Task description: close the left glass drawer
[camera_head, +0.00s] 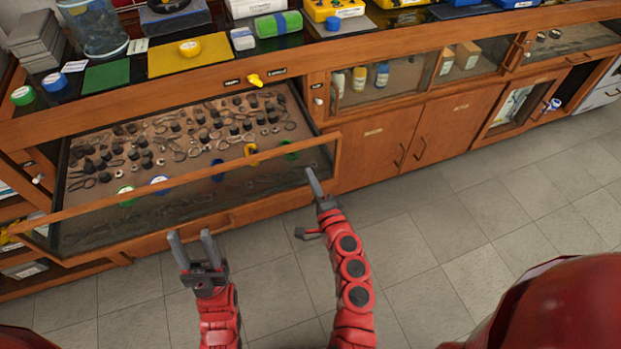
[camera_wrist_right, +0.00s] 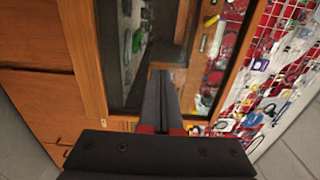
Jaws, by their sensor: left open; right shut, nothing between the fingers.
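The left glass drawer (camera_head: 110,204) is pulled out from the wooden counter in the head view. Its tray holds many small dark metal parts, and its front is a glass pane in a wooden frame. My left gripper (camera_head: 191,240) is open and empty, in front of the drawer's lower front edge. My right gripper (camera_head: 315,184) is shut and empty near the right end of the drawer front. In the right wrist view its closed fingers (camera_wrist_right: 164,90) point toward a wood-framed glass panel (camera_wrist_right: 127,50); whether they touch it cannot be told.
Wooden cupboard doors (camera_head: 375,145) and a glass display compartment (camera_head: 385,80) stand to the right. Boxes and mats cover the countertop. The tiled floor (camera_head: 440,240) at the right is clear.

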